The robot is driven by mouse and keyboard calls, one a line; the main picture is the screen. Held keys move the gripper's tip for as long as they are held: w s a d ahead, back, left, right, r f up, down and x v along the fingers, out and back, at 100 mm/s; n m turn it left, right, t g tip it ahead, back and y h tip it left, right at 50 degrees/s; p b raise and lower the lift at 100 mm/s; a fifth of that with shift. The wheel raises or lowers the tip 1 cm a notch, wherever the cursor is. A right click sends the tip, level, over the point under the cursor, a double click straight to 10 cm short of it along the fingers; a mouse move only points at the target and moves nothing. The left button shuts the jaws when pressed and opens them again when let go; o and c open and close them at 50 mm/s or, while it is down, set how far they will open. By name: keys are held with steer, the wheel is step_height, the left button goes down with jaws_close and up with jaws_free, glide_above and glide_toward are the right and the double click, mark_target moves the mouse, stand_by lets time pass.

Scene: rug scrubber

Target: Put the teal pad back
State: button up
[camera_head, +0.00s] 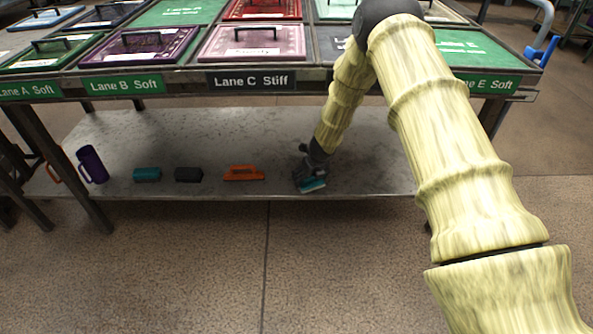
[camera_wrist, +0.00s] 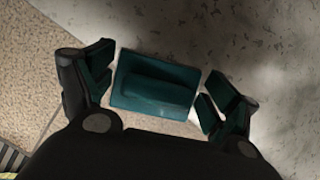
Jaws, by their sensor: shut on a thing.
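A teal pad (camera_head: 313,185) with a raised ridge is between the fingers of my gripper (camera_head: 308,176), low over the right part of the grey lower shelf (camera_head: 250,130), near its front edge. In the wrist view the teal pad (camera_wrist: 155,85) lies between the two dark, teal-lined fingers of my gripper (camera_wrist: 155,90), which are shut on it. I cannot tell whether the pad touches the shelf. A second teal block (camera_head: 147,174) sits on the shelf further left.
On the shelf stand a dark block (camera_head: 188,174), an orange brush-like block (camera_head: 243,173) and a purple mug (camera_head: 92,165). The table above holds handled coloured panels and lane signs, including Lane C Stiff (camera_head: 251,81). The shelf between the orange block and my gripper is bare.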

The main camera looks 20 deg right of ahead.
steer(key=shift+w+a, duration=0.3)
steer(key=shift+w, duration=0.35)
steer(key=w, duration=0.2)
steer(key=w+a+b, duration=0.1)
steer(key=w, duration=0.1)
steer(key=w+f, duration=0.1)
steer(key=shift+w+a, duration=0.2)
steer(key=shift+w, duration=0.2)
steer(key=shift+w+a+r+b, duration=0.1)
steer(key=shift+w+b, duration=0.1)
steer(key=shift+w, duration=0.25)
steer(key=shift+w+a+b, duration=0.1)
steer(key=shift+w+b, duration=0.05)
steer(key=shift+w, duration=0.25)
step_height(320, 180, down, 4)
steer(key=shift+w+r+b, duration=0.1)
steer(key=shift+r+b, duration=0.1)
steer(key=shift+b, duration=0.8)
steer(key=shift+r, duration=0.1)
steer(key=o, duration=1)
steer(key=shift+c, duration=0.2)
